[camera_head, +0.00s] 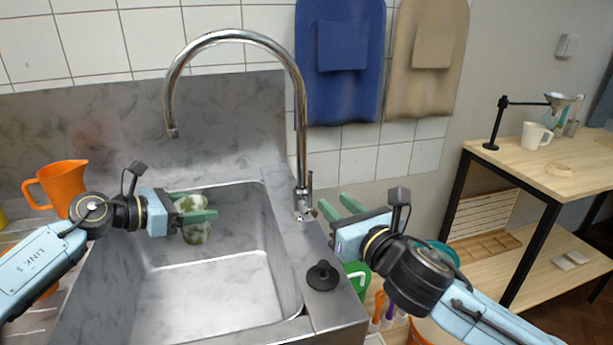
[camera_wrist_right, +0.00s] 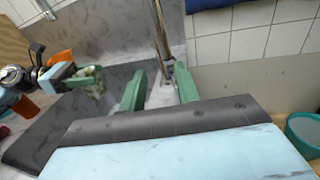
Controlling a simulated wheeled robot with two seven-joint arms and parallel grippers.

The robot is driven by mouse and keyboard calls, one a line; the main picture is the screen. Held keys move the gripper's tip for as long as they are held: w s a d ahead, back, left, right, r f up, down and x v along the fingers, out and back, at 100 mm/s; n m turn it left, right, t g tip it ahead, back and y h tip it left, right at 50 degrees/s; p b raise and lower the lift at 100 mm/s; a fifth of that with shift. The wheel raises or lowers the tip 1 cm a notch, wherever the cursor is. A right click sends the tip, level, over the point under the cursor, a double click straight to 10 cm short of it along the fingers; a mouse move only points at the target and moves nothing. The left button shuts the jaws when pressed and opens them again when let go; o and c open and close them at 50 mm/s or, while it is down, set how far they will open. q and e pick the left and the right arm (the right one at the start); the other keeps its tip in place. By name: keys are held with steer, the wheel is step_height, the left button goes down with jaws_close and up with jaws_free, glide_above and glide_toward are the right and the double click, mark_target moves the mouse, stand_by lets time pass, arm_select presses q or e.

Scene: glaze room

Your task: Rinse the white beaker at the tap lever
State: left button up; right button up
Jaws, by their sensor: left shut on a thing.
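The white beaker (camera_head: 194,232), blotched with green, is held over the sink basin (camera_head: 235,290). My left gripper (camera_head: 207,214) is shut on it, and its fingers hide part of the beaker. The beaker also shows in the right wrist view (camera_wrist_right: 97,88). The chrome tap (camera_head: 301,130) arches over the basin, its spout end above and slightly left of the beaker. No water stream shows. The tap lever (camera_head: 309,185) stands at the base of the tap. My right gripper (camera_head: 336,205) is open and empty, just right of the lever; I see no contact.
An orange jug (camera_head: 62,185) stands left of the sink. A black stopper (camera_head: 322,275) sits on the sink's right rim. Blue (camera_head: 340,60) and beige (camera_head: 428,60) aprons hang behind. A wooden table (camera_head: 550,170) at right bears a white mug (camera_head: 536,135).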

mark_target(311, 181)
steer(key=shift+n, duration=0.3)
steer(key=x, duration=0.8)
steer(key=r+x, duration=0.1)
steer(key=x, duration=0.3)
steer(key=shift+s+a, duration=0.15)
steer(key=shift+a, duration=0.05)
steer(key=shift+f, duration=0.1)
jaws_close()
